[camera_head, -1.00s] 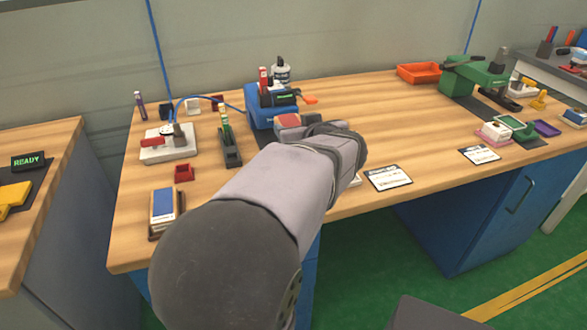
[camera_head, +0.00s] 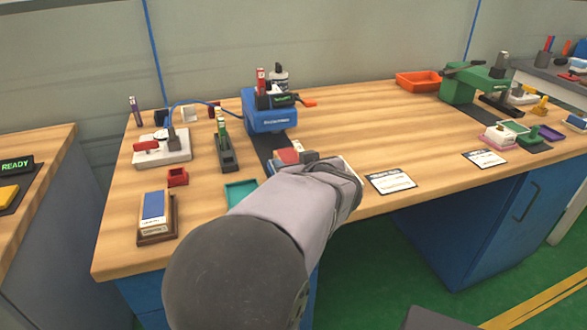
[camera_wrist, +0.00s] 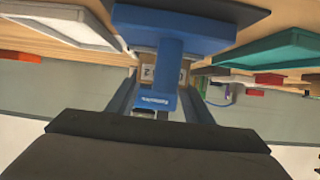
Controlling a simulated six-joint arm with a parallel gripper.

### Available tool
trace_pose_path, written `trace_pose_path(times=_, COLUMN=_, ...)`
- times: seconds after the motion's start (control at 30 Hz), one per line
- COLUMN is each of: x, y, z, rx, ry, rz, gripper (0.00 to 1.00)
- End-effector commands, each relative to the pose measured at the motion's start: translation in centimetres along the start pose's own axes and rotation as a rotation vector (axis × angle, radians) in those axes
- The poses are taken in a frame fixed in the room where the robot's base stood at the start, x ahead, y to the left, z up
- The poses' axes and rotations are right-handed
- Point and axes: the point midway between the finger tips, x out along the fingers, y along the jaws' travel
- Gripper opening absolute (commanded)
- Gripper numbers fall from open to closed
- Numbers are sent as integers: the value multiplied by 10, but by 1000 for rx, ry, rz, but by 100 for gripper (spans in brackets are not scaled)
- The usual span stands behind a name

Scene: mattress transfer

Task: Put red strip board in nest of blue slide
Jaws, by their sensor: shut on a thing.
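My gripper (camera_head: 308,158) is low over the table in front of the blue machine (camera_head: 270,122). In the wrist view, which is upside down, its fingers (camera_wrist: 166,75) close on the upright blue handle (camera_wrist: 168,57) of what looks like the blue slide (camera_wrist: 190,18). A red and white piece (camera_head: 288,155) shows just beside the fingers in the head view; it may be the red strip board, but I cannot tell what it rests on. My wrist hides much of the slide and its nest.
A teal tray (camera_head: 240,193) lies left of my wrist, with a red bin (camera_head: 178,176) and dark marker rack (camera_head: 227,155) beyond. A white card (camera_head: 391,182) lies to the right. The green machine (camera_head: 478,84) and orange bin (camera_head: 418,80) stand farther back; the middle right table is clear.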

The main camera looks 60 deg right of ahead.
Motion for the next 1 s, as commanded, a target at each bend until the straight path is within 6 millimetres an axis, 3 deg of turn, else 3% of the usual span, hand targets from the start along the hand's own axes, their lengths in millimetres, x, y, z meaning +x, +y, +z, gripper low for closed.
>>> trace_pose_path(times=0.37, x=1, y=0, z=2, rx=-1, ry=1, rz=0, gripper=22)
trace_pose_path(times=0.4, x=1, y=0, z=3, rx=-1, ry=0, rz=-1, gripper=49)
trace_pose_path(times=0.47, x=1, y=0, z=3, rx=-2, ry=0, rz=0, gripper=63)
trace_pose_path(times=0.5, x=1, y=0, z=3, rx=-2, ry=0, rz=0, gripper=65)
trace_pose_path(times=0.87, x=0, y=0, z=-1, rx=-1, ry=1, rz=0, gripper=65)
trace_pose_path(times=1.0, x=-12, y=1, z=-3, rx=-1, ry=1, rz=3, gripper=65)
